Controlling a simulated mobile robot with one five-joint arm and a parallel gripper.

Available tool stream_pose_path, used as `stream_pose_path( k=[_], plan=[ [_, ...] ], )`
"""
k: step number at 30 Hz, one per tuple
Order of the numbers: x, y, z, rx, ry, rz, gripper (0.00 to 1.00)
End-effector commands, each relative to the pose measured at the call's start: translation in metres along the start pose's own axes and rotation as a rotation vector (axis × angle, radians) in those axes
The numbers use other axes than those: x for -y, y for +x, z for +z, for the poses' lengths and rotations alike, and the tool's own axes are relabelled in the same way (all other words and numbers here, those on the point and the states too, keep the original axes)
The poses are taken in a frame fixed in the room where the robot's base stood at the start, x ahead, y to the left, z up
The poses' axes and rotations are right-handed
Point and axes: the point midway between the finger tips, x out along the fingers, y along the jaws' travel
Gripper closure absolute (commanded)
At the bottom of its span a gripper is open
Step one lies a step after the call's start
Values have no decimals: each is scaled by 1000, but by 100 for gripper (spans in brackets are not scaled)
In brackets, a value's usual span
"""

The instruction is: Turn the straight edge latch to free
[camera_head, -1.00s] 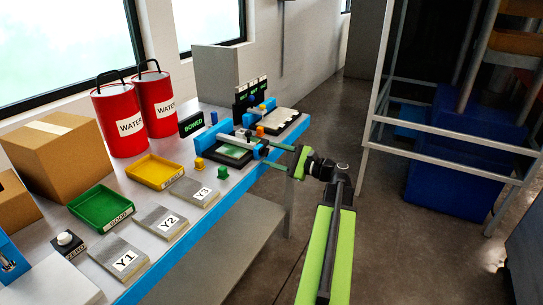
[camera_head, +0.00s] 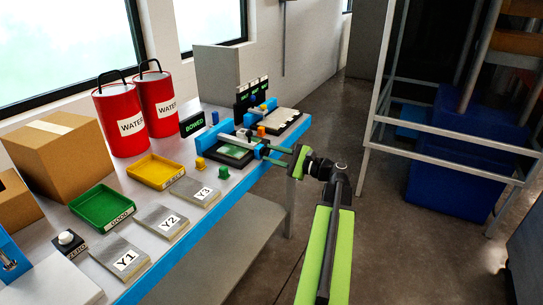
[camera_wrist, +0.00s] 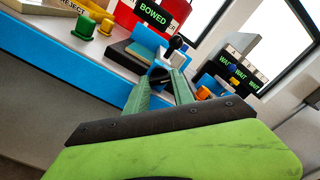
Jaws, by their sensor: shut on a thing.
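My gripper (camera_head: 268,150) reaches in from the right to the near end of the blue fixture (camera_head: 227,131) beside the BOWED display. In the wrist view, its two green fingers (camera_wrist: 160,82) are shut on a small dark part at the fixture's end, which I take to be the straight edge latch (camera_wrist: 159,74). A black ball knob (camera_wrist: 176,43) stands just beyond the fingertips. The fingers hide much of the latch, so its exact angle cannot be told. A pale green sheet (camera_head: 234,152) lies in the fixture.
The BOWED display (camera_head: 192,124) stands behind the fixture. A second fixture (camera_head: 283,118) with WAIT displays (camera_wrist: 238,72) is farther along the bench. Yellow (camera_head: 199,163) and green (camera_head: 222,172) small blocks sit in front.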

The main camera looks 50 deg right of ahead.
Motion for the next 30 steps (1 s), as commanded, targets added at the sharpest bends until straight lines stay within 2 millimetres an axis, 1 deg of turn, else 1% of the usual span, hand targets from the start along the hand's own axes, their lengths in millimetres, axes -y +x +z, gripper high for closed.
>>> stream_pose_path(
  k=[1,8,24,30],
  plan=[
    [-2,0,0,2,-9,9,100],
    [-2,-1,-1,1,-109,10,100],
    [-2,-1,-2,0,-549,9,100],
    [-2,-1,-2,0,-672,9,100]
  ],
)
